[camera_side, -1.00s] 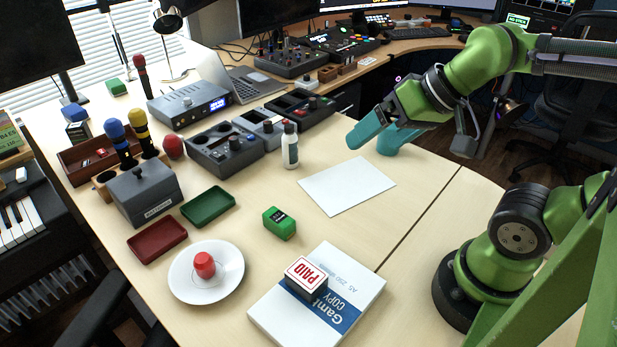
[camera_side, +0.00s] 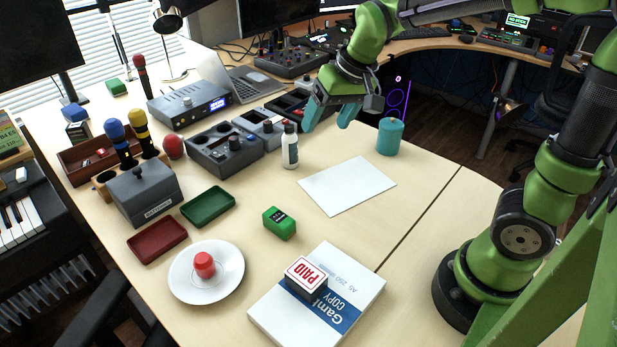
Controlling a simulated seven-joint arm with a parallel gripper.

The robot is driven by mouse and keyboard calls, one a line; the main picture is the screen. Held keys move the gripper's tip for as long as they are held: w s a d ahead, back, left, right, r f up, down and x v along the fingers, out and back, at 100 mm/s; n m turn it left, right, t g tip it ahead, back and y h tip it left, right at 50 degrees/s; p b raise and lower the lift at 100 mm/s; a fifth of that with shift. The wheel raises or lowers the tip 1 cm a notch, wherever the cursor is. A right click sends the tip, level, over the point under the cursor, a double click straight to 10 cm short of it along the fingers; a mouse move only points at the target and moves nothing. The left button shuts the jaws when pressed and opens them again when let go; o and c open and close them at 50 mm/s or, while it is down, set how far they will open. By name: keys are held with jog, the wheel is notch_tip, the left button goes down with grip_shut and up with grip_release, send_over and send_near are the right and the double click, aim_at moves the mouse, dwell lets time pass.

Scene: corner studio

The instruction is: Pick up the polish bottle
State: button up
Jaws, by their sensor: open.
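The polish bottle (camera_side: 290,148) stands upright on the table, white with a dark label and a dark cap with a little red on top. It is left of the white sheet. My gripper (camera_side: 327,119) is open, with teal fingers, and hangs above the table to the upper right of the bottle. Its fingers point down and to the left. Nothing is between the fingers, and they look apart from the bottle.
Grey mixer boxes (camera_side: 224,148) stand close left of and behind the bottle. A teal cylinder (camera_side: 390,136) stands to the right. A white sheet (camera_side: 347,186), green block (camera_side: 279,223) and green tray (camera_side: 208,206) lie in front. The table right of the sheet is clear.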

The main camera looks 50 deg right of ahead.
jog(key=h, duration=0.2)
send_near(291, 133)
jog(key=s+a+r, duration=0.2)
jog(key=s, duration=0.1)
jog(key=w+d+r, duration=0.1)
jog(key=w, duration=0.1)
jog(key=shift+m+h, duration=0.3)
jog(key=x, duration=1.6)
jog(key=shift+s+d, duration=0.1)
jog(key=c, duration=1.2)
